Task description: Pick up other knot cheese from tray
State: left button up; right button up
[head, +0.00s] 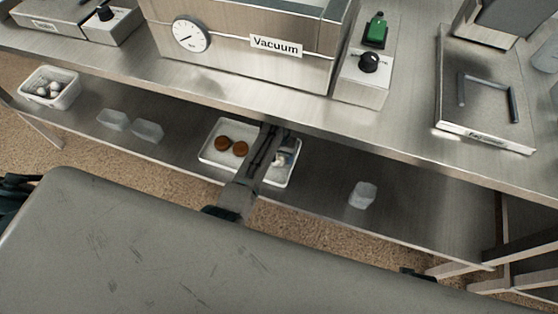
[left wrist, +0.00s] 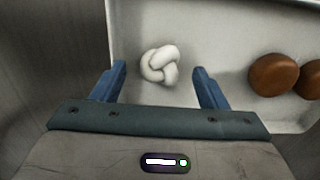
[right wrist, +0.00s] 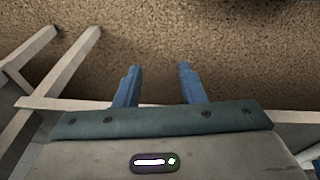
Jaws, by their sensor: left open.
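A white knot cheese (left wrist: 160,64) lies on the floor of the white tray (left wrist: 220,40). In the left wrist view it sits between and just beyond the fingertips of my left gripper (left wrist: 159,70), which is open, with a gap on each side. In the head view the tray (head: 212,161) stands on the lower shelf, and my left arm reaches over its right half, mostly hiding the cheese. My right gripper (right wrist: 157,72) is open and empty, away from the tray, above the speckled floor.
Two brown round pieces (left wrist: 273,75) lie in the tray, right of the cheese. A white container (head: 66,96) with several white balls stands at the shelf's left end. Translucent tubs (head: 362,195) stand on the shelf. The upper table edge (head: 400,154) overhangs the shelf.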

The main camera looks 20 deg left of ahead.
pick_arm(q)
jog(key=shift+f, duration=0.7)
jog(key=c, duration=1.1)
jog(key=shift+r, duration=0.2)
